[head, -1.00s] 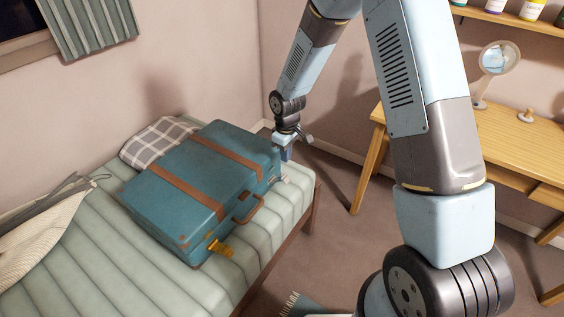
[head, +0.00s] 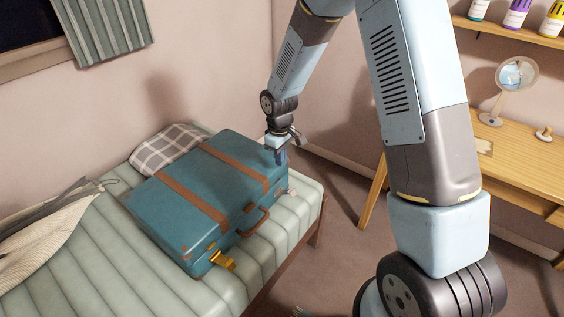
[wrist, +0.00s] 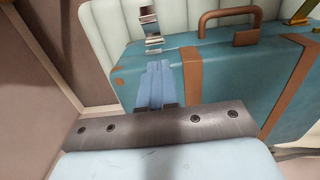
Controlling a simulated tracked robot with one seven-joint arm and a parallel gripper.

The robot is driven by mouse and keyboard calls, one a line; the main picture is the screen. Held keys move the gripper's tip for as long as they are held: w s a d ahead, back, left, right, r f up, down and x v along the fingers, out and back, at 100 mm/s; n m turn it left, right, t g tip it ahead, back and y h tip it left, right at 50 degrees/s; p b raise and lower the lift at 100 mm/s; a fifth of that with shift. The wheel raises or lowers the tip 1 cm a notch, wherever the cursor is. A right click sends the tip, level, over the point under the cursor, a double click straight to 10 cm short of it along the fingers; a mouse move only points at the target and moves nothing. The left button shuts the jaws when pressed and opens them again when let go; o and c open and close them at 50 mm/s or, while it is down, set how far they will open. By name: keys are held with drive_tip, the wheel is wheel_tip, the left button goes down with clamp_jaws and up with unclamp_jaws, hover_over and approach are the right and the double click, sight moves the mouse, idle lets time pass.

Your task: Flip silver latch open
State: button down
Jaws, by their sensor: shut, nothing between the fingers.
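A teal suitcase (head: 190,205) with brown straps lies on the padded bench. The silver latch (wrist: 149,24) is on its front side near one corner. In the wrist view the latch's shiny plates reach out past the suitcase edge; in the head view only a small pale bit of it (head: 292,192) shows. I cannot tell clearly how far its flap is turned. My gripper (wrist: 156,68) is shut and empty, its blue fingers together over the lid by that corner, just short of the latch. In the head view my gripper (head: 280,160) points down at the right end of the case.
A gold latch (head: 223,260) sticks out at the suitcase's other front corner, with the brown handle (head: 253,221) between the latches. A checked pillow (head: 165,150) lies behind the case. A wooden desk (head: 500,158) stands at right, with open floor between.

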approach(294, 197)
drive_tip(key=w+a+f, duration=0.2)
drive_tip(key=a, duration=0.1)
drive_tip(key=shift+w+a, duration=0.25)
drive_tip(key=shift+w, duration=0.05)
drive_tip(key=shift+s+d+f, duration=0.5)
drive_tip(key=shift+d+f, duration=0.15)
drive_tip(key=shift+f, duration=0.1)
drive_tip(key=shift+s+d+f, duration=0.3)
drive_tip(key=shift+d+f, duration=0.1)
drive_tip(key=shift+f, duration=0.2)
drive_tip(key=shift+s+d+f, duration=0.6)
drive_tip(key=shift+d+f, duration=0.15)
drive_tip(key=shift+r, duration=0.85)
